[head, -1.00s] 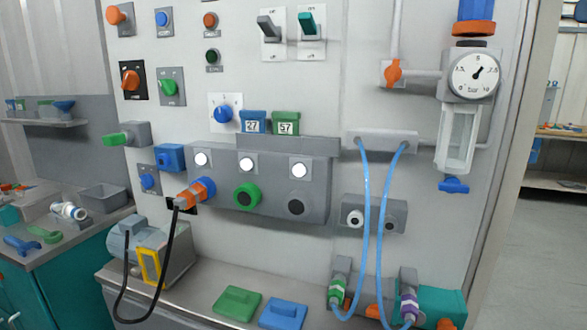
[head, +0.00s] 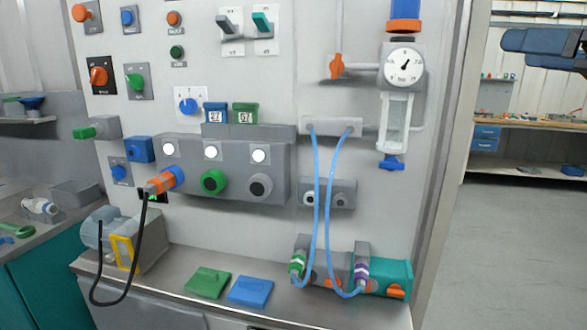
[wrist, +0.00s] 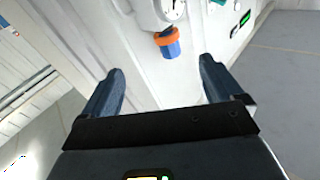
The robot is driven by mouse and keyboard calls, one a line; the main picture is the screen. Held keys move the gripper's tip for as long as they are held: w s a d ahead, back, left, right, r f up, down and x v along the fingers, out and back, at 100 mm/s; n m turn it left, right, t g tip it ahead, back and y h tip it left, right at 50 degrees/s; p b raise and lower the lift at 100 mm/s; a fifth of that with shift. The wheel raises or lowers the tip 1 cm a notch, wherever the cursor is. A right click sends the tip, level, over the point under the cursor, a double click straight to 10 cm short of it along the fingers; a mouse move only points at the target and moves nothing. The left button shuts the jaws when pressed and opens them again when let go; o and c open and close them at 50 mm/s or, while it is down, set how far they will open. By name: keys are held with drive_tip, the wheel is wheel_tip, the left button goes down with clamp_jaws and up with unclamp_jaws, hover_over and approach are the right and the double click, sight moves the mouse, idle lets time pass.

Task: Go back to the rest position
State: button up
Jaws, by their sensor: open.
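My gripper (wrist: 158,88) shows in the wrist view with its two dark blue fingers spread wide apart and nothing between them. Beyond the fingers in the wrist view is a blue cylinder with an orange collar (wrist: 167,42), under part of a round gauge. In the head view, dark blue parts of my arm (head: 545,43) show at the upper right edge, clear of the panel.
A grey panel carries switches, a gauge (head: 404,66), a sight tube (head: 394,122) and two blue hoses (head: 317,200). A black cable (head: 133,270) hangs from an orange plug (head: 160,184). A bench (head: 530,125) stands at the back right. The floor (head: 510,240) there is clear.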

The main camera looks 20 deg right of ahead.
drive_tip(key=w+a+f+m+h, duration=0.1)
drive_tip(key=a+f+m+h, duration=0.3)
drive_tip(key=f, duration=1)
drive_tip(key=a+f+m+h, duration=0.1)
drive_tip(key=a+f+m, duration=0.35)
drive_tip(key=f, duration=0.95)
drive_tip(key=s+a+f+n+g+h, duration=0.1)
drive_tip(key=s+a+f+n+g, duration=0.15)
drive_tip(key=s+a+f, duration=1.1)
drive_tip(key=s+a+n+g+y, duration=0.1)
drive_tip(key=s+n, duration=0.4)
drive_tip(key=s, duration=1.3)
drive_tip(key=shift+s+a+f+n+y, duration=0.2)
drive_tip(key=shift+a+f+n+y, duration=0.2)
drive_tip(key=shift+a+y, duration=0.65)
drive_tip(key=shift+a+g, duration=0.15)
drive_tip(key=shift+g, duration=0.1)
